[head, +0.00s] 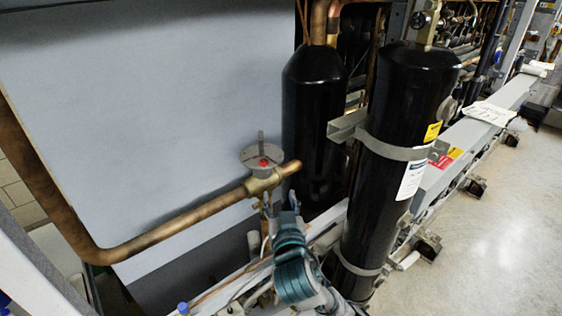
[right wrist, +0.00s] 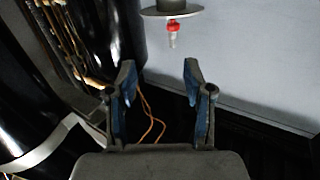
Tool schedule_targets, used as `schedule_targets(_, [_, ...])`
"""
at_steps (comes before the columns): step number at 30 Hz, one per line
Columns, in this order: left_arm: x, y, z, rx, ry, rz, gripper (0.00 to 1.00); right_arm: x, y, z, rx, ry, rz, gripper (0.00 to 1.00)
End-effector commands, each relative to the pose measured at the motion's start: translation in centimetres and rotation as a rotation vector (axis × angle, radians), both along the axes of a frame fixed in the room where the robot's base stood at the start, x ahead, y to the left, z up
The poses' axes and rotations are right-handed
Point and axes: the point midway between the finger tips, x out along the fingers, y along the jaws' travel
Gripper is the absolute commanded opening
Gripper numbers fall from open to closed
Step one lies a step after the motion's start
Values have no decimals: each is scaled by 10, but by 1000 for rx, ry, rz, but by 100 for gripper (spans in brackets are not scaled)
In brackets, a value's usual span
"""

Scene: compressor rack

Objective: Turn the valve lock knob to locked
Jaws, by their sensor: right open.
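The valve lock knob (head: 263,160) is a grey round disc with a red centre and a short grey upright piece at its back edge. It sits above a brass valve body (head: 262,184) on a copper pipe. My right gripper (head: 279,207) is just below the brass valve in the head view. In the right wrist view its fingers (right wrist: 159,82) are apart, with nothing between them, and clear of the disc. My left gripper is not in view.
A copper pipe (head: 185,218) runs from the valve to the left. Two black cylinders (head: 314,110) (head: 392,150) stand to the right, close to my gripper. A grey panel (head: 150,100) is behind the knob. Thin orange wires (right wrist: 150,122) show beyond the fingers.

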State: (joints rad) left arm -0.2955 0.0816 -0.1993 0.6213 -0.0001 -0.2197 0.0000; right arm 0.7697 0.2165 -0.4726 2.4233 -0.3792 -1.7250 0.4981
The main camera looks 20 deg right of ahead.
Motion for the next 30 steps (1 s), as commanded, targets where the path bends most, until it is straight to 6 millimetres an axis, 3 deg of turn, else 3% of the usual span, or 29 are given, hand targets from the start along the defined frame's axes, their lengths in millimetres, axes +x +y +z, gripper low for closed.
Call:
schedule_targets(4, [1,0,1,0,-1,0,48,-18,16,-2,-44,-10,99,51])
schedule_targets(8, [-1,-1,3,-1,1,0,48,-8,16,-2,-50,-8,107,51])
schedule_targets(24, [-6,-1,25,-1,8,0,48,113,2,0,-47,-8,103,51])
schedule_targets(30, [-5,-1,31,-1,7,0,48,142,-1,-1,-45,-9,105,51])
